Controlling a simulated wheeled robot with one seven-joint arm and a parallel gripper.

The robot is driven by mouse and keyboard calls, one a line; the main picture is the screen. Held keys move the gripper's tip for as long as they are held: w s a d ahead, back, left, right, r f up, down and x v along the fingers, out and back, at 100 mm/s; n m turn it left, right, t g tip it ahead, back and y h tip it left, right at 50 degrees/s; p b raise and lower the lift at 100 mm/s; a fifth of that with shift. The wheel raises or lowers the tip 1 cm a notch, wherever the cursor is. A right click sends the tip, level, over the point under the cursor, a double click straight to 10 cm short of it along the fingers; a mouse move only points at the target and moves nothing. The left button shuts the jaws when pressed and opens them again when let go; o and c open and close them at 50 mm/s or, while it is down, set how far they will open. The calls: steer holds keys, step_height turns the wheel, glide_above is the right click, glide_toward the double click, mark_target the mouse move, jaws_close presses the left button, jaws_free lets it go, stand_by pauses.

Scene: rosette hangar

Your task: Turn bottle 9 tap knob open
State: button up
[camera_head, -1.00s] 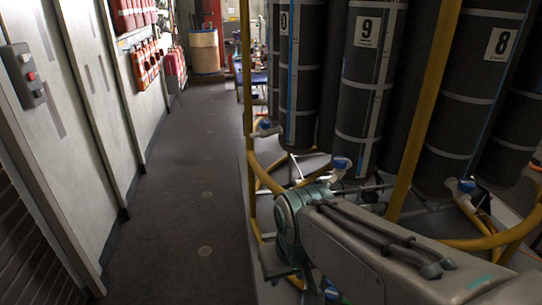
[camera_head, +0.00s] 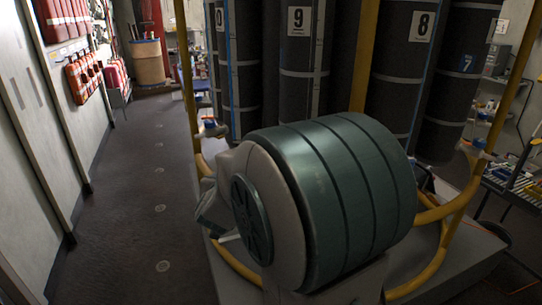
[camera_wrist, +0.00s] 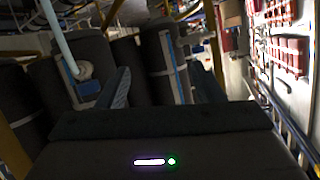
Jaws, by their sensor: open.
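Bottle 9 (camera_head: 302,50) is a tall dark cylinder with a white number label, standing upright in the rack in the head view. Its lower part and tap knob are hidden behind my arm there. My gripper (camera_wrist: 163,88) shows in the wrist view, its two dark fingers spread apart with nothing seen held between them. Dark bottles lie beyond the fingers in that view, tilted and dim; I cannot tell which one is bottle 9. The gripper is hidden in the head view.
Bottle 8 (camera_head: 415,60) stands to the right. A blue-knobbed tap (camera_head: 210,124) shows left of my arm, another tap (camera_head: 477,146) at the right. Yellow rack tubes (camera_head: 365,55) rise close by. The aisle floor (camera_head: 150,190) at left is clear.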

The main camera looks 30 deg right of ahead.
steer(key=s+d+m+g+h+b, duration=0.1)
steer(key=s+d+m+g+h, duration=0.3)
steer(key=d+h, duration=0.45)
steer(key=x, duration=1.4)
steer(key=shift+w+d+r, duration=0.1)
steer(key=shift+w+r, duration=0.15)
steer(key=shift+r, duration=0.15)
steer(key=c, duration=1)
